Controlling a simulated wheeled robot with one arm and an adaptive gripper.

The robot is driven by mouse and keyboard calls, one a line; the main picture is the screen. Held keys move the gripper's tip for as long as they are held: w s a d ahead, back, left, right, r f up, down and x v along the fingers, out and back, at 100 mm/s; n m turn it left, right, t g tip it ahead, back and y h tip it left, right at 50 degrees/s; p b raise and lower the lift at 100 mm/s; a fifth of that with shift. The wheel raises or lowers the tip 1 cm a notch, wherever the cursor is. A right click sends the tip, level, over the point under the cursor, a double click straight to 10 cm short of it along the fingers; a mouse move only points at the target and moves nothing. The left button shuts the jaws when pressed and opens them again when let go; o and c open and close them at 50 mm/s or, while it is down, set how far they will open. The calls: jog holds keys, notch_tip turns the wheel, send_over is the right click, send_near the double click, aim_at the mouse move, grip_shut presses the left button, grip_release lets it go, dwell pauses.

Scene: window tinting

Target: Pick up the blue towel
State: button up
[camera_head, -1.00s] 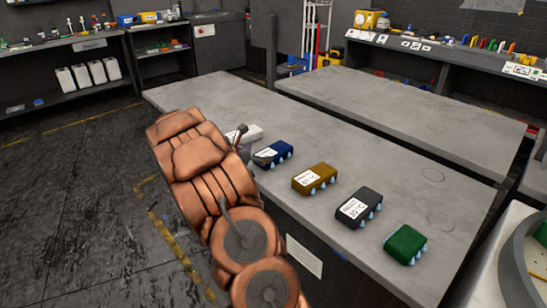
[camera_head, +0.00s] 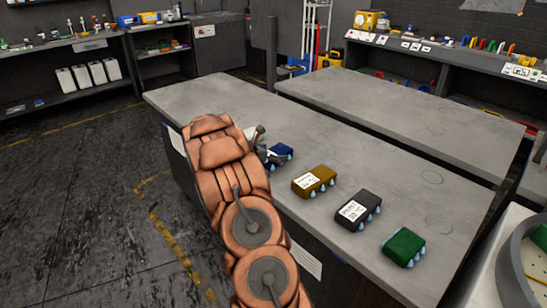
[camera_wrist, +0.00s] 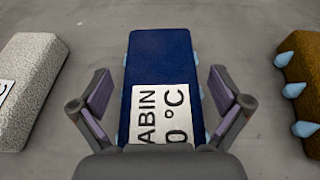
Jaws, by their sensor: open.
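The blue towel (camera_head: 282,152) is a folded block with light blue drops on its side, lying on the near grey table. In the head view my copper-coloured arm partly hides it. In the wrist view the towel (camera_wrist: 161,62) fills the middle, with a white label reading "ABIN" and "0 °C". My gripper (camera_wrist: 161,92) is open, one finger on each side of the towel, with a gap showing on both sides. I cannot tell how high the fingers are above the table. In the head view the gripper (camera_head: 262,150) is mostly hidden behind my arm.
To the right on the same table (camera_head: 230,95) lie a brown towel (camera_head: 314,181), a black one (camera_head: 358,209) and a green one (camera_head: 404,247). In the wrist view, a whitish towel (camera_wrist: 32,78) lies left and the brown one (camera_wrist: 302,85) right, both close.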

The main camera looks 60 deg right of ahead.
jog(key=c, duration=1.3)
jog(key=shift+o, duration=0.2)
